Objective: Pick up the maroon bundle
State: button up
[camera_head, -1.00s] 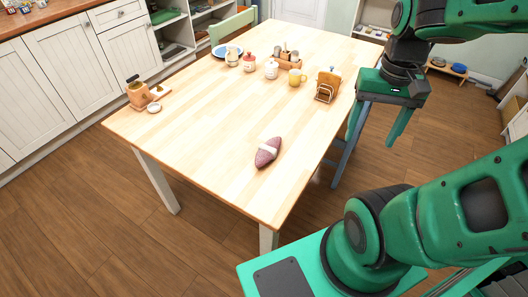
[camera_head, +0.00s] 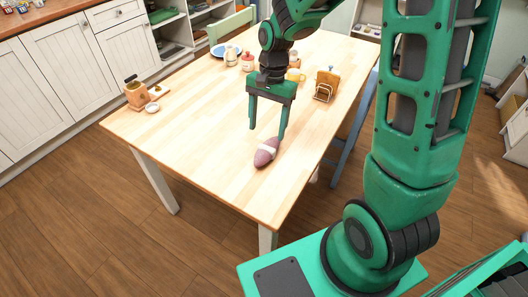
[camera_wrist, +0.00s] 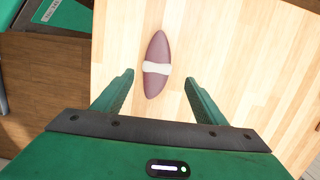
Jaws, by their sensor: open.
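The maroon bundle (camera_head: 265,153) is a spindle shape with a pale band around its middle. It lies on the wooden table (camera_head: 200,130) near the front right edge. In the wrist view the bundle (camera_wrist: 157,82) lies lengthwise, beyond and between the two fingertips. My gripper (camera_head: 266,132) is open and empty, pointing down over the table close to the bundle. In the wrist view the gripper (camera_wrist: 158,76) has a finger on each side, apart from the bundle. The far end of the bundle is partly near a finger in the head view.
A yellow mug (camera_head: 296,76), a napkin holder (camera_head: 326,85), a red-lidded jar (camera_head: 248,62) and a blue plate (camera_head: 220,51) stand toward the far end. A wooden canister (camera_head: 138,95) and small dish (camera_head: 152,107) stand at the left edge. The table's middle is clear.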

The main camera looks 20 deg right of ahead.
aim_at(267, 147)
jog(key=shift+s+a+f, duration=0.1)
jog(key=shift+s+f, duration=0.1)
jog(key=shift+f, duration=1.2)
jog(key=shift+s+a+f, duration=0.1)
jog(key=shift+s+f, duration=0.15)
jog(key=shift+f, duration=1.2)
jog(key=shift+s+a+f, duration=0.1)
jog(key=shift+s+f, duration=0.1)
jog(key=shift+f, duration=1.2)
jog(key=c, duration=1.1)
